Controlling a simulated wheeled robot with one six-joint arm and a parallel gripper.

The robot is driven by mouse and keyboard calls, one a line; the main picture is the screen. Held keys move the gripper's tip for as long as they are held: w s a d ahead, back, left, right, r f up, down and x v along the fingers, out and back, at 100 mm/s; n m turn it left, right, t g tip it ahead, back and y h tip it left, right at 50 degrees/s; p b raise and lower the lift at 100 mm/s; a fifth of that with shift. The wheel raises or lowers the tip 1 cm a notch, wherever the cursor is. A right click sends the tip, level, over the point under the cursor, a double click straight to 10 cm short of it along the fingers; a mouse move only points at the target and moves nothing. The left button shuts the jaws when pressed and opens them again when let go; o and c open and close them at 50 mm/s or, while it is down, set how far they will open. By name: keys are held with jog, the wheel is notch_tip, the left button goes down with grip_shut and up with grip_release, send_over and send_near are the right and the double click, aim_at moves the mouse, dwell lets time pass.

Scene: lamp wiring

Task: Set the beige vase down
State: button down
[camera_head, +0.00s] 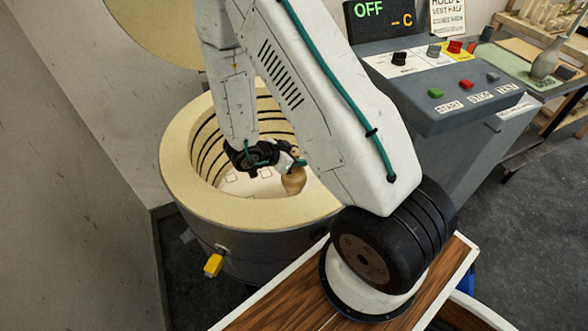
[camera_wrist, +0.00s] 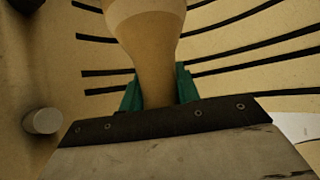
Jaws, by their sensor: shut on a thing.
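The beige vase (camera_head: 293,181) is in my gripper (camera_head: 296,164), inside the round kiln (camera_head: 180,150) in the head view. The wrist view shows the vase (camera_wrist: 145,40) large and close, its narrower part between the green fingertips (camera_wrist: 158,92). My gripper is shut on it. The pale kiln floor (camera_head: 262,186) shows beside the vase, with square marks on it. I cannot tell whether the vase touches the floor. My arm hides part of the kiln's inside and right rim.
The kiln wall carries dark heating coils (camera_wrist: 250,60) close around my gripper. A small pale cylinder (camera_wrist: 43,121) sticks out at the left in the wrist view. A control console (camera_head: 440,85) stands right of the kiln, its display reading OFF.

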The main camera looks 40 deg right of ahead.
jog(key=shift+f, duration=2.1)
jog(key=c, duration=1)
grip_release()
jog(key=shift+f, duration=0.1)
